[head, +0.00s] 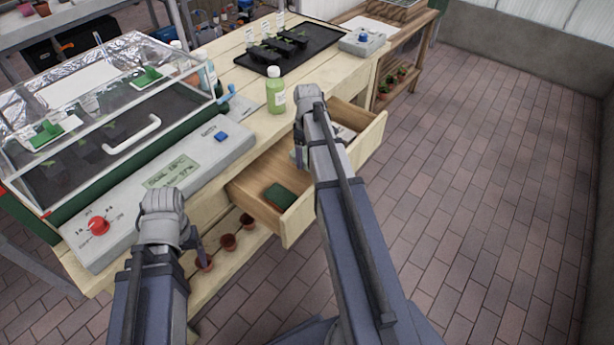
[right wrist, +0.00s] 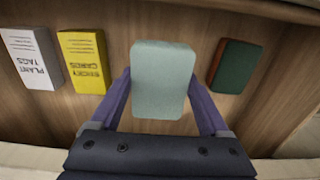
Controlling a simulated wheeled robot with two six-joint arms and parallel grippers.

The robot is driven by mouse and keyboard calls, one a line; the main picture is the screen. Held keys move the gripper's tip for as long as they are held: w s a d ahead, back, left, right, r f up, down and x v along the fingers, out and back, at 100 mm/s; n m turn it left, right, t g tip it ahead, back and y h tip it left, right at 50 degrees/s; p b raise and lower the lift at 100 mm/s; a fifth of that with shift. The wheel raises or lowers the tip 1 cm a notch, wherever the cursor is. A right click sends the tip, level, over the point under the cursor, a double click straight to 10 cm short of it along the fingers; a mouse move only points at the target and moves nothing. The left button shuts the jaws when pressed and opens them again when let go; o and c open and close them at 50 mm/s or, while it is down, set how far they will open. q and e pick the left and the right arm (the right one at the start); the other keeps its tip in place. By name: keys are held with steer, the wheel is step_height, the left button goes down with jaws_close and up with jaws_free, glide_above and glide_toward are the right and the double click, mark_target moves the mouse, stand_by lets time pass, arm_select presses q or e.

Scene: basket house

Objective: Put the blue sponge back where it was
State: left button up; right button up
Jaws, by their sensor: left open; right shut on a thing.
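The pale blue sponge (right wrist: 163,80) is between the two fingers of my right gripper (right wrist: 161,88), which is shut on it. They are over the wooden floor of the open drawer (head: 250,187); whether the sponge touches that floor I cannot tell. In the head view my right arm mostly hides the sponge. A dark green sponge with a brown side (right wrist: 235,67) lies to the right in the right wrist view; it also shows in the drawer in the head view (head: 281,195). My left gripper (head: 198,252) is open and empty beside the bench front.
A yellow card box (right wrist: 83,61) and a white plant tags box (right wrist: 33,58) lie left of the blue sponge. A green bottle (head: 276,92) stands on the bench above the drawer. A glass-lidded propagator (head: 130,150) fills the left. Small pots (head: 228,241) sit below.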

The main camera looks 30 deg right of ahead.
mark_target(307, 155)
arm_select(q)
step_height(307, 155, down, 3)
steer(key=shift+f+b, duration=0.2)
steer(key=shift+b, duration=0.85)
arm_select(e)
step_height(307, 155, down, 3)
steer(key=shift+f, duration=0.2)
arm_select(q)
step_height(307, 155, down, 4)
steer(key=b, duration=0.3)
steer(key=shift+r+b, duration=0.15)
steer(key=shift+b, duration=0.2)
arm_select(e)
step_height(307, 155, down, 4)
steer(key=shift+r, duration=0.15)
steer(key=o, duration=1)
steer(key=shift+o, duration=0.2)
arm_select(q)
step_height(307, 155, up, 12)
steer(key=p, duration=1.2)
arm_select(e)
step_height(307, 155, up, 12)
steer(key=shift+r, duration=0.1)
